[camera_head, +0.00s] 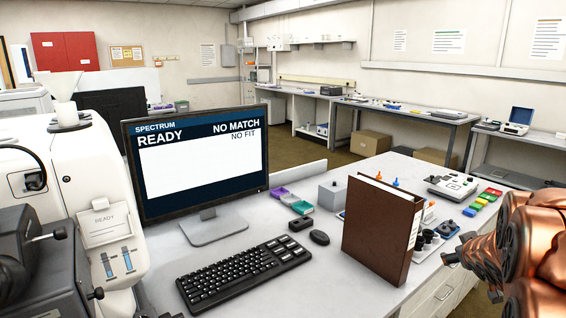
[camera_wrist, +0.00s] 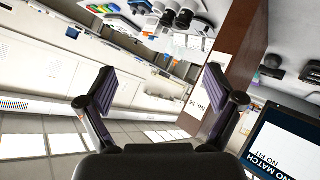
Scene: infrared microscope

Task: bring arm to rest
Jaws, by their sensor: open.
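My copper-coloured arm (camera_head: 505,250) enters at the right edge in the head view, beside the bench's right front side. My gripper (camera_wrist: 160,88) shows in the wrist view with its two dark finger pads spread wide apart and nothing between them. In the head view its dark fingertips show only in part, just left of the arm and right of the brown binder (camera_head: 383,230). The binder also stands beyond the right finger in the wrist view (camera_wrist: 238,65). The gripper appears apart from the binder and the bench.
The monitor (camera_head: 200,160) reads READY, NO MATCH, NO FIT. A white instrument (camera_head: 85,180) stands at left. Small dark parts (camera_head: 430,238), coloured blocks (camera_head: 482,202) and a control box (camera_head: 452,186) crowd the bench near my arm.

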